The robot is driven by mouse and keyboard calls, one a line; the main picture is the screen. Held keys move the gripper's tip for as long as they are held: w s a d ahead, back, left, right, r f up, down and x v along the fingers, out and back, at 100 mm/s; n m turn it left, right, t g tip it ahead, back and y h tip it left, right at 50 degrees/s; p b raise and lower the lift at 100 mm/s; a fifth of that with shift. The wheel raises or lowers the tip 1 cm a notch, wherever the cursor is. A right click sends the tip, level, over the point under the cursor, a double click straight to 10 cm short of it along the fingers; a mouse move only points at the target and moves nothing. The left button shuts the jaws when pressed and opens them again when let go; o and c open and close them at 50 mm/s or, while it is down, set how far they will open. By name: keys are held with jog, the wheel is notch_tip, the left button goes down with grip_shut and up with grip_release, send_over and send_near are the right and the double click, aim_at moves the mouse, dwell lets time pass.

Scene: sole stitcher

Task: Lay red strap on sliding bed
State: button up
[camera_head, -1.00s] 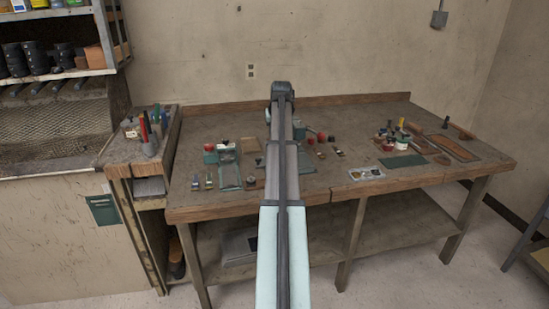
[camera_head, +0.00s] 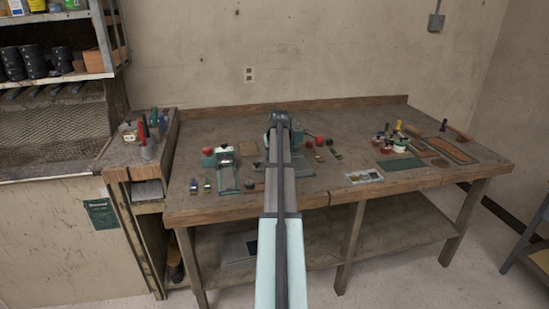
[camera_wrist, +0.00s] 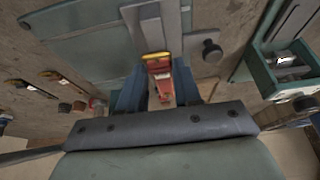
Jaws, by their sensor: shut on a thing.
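My gripper (camera_wrist: 158,94) has blue fingers closed on the red strap (camera_wrist: 161,78), which has a yellow end facing away from me. The strap is held between the fingers, in front of a grey metal plate (camera_wrist: 150,22) over a teal bed (camera_wrist: 90,48). I cannot tell whether the strap touches the plate or the bed. In the head view my arm covers the gripper, the strap and much of the machine on the workbench (camera_head: 300,190).
A dark knob (camera_wrist: 211,50) stands right of the strap. A teal fixture (camera_wrist: 262,72) is farther right. Several small strap-like pieces (camera_wrist: 36,88) lie at left. In the head view a second teal machine (camera_head: 226,165) stands left of my arm, and a green mat (camera_head: 401,163) lies right.

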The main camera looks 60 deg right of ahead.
jog(key=shift+f, duration=0.55)
jog(key=shift+f, duration=0.2)
jog(key=o, duration=1)
jog(key=shift+o, duration=0.2)
jog(key=shift+r, duration=0.2)
jog(key=v, duration=1.2)
